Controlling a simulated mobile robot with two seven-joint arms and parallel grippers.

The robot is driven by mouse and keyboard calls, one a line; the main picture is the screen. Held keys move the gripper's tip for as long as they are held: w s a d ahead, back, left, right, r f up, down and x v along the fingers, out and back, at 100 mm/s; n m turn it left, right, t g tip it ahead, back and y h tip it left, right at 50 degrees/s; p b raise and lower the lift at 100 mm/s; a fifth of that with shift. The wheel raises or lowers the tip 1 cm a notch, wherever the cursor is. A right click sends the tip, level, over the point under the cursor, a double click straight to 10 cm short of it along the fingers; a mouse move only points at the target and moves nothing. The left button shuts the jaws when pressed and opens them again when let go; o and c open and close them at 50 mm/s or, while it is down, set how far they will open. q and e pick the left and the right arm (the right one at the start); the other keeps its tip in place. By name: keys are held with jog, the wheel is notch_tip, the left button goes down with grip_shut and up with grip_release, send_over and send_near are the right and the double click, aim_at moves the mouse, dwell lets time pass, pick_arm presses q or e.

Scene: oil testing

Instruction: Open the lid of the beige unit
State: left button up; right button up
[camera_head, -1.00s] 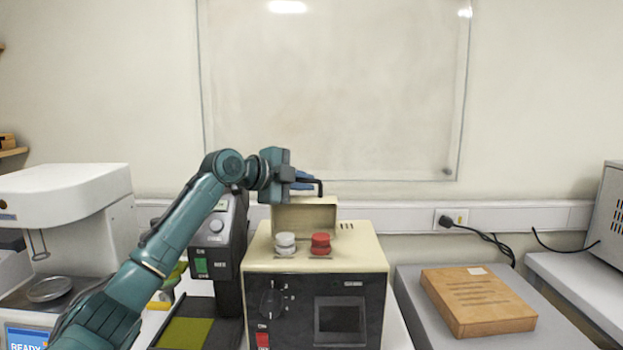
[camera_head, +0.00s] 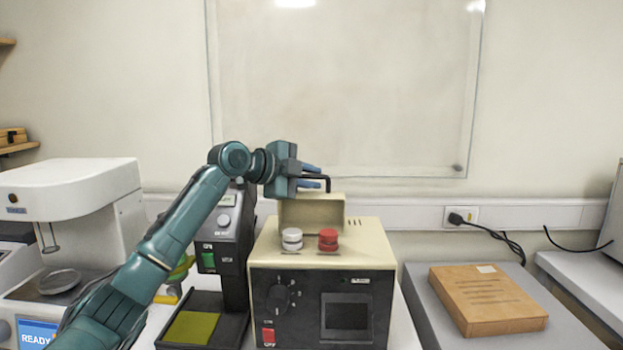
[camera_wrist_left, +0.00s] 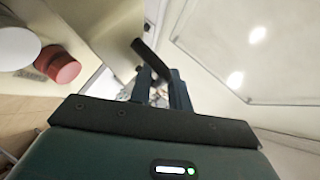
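The beige unit (camera_head: 370,250) stands in the middle of the head view with a black front panel. Its lid (camera_head: 312,213) shows as a beige upright face behind the knobs; part of it and the space behind are hidden. A black handle (camera_head: 327,183) rises above the lid and also shows in the left wrist view (camera_wrist_left: 144,50). My left gripper (camera_head: 312,177) is above the lid at this handle, its two blue fingers apart on either side. In the left wrist view, a gap shows between the fingers (camera_wrist_left: 161,90). My right gripper is not in view.
A white knob (camera_head: 292,239) and a red knob (camera_head: 328,240) stand on the unit in front of the lid. A dark grey instrument (camera_head: 233,250) stands close on the left. A wooden box (camera_head: 485,300) lies on the grey surface to the right. The space above is clear.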

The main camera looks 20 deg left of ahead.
pick_arm(q)
jog(key=b+v, duration=0.3)
jog(key=v, duration=0.9)
jog(key=shift+s, duration=0.35)
jog(key=shift+a+r, duration=0.1)
jog(key=shift+r, duration=0.05)
